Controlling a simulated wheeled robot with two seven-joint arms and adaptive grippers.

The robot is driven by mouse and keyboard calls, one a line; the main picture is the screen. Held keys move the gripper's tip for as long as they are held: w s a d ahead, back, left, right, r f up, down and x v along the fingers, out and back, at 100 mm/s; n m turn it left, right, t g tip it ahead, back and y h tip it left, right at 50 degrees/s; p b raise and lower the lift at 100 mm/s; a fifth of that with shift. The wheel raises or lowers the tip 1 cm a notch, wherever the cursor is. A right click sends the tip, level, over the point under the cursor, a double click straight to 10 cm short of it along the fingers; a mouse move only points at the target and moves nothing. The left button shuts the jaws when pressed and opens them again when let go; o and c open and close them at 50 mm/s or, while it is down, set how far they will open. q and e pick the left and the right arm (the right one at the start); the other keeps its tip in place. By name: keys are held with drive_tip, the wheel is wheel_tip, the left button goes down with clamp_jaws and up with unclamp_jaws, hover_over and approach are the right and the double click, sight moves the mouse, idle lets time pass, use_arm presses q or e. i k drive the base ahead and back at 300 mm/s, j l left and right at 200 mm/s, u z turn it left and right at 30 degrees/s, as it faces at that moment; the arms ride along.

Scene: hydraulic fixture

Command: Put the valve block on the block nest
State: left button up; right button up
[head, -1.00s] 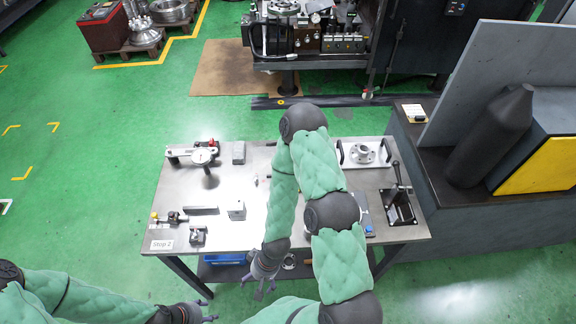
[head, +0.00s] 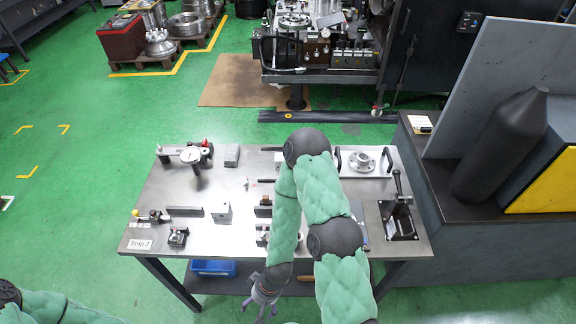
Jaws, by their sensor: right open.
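A small grey metal block with a dark hole (head: 221,214), which looks like the valve block, stands on the steel table left of my right forearm. To its left are a dark straight bar (head: 185,211) and small clamps (head: 178,237), which may be the block nest; I cannot tell for sure. Another plain grey block (head: 232,155) lies toward the back of the table. My right gripper (head: 262,304) is open and empty, hanging at the table's front edge, to the right of and nearer than the holed block. My left gripper is out of view; only part of my left arm shows at bottom left.
The steel table (head: 150,232) also carries a dial gauge stand (head: 193,158), a white plate with a flange (head: 361,162) and a black lever fixture (head: 398,212). A blue bin (head: 213,267) is on the shelf below. My right arm hides part of the table's middle.

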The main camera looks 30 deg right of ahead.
sight(189, 221)
drive_tip(key=k+l+u, duration=0.45)
drive_tip(key=k+l, duration=0.5)
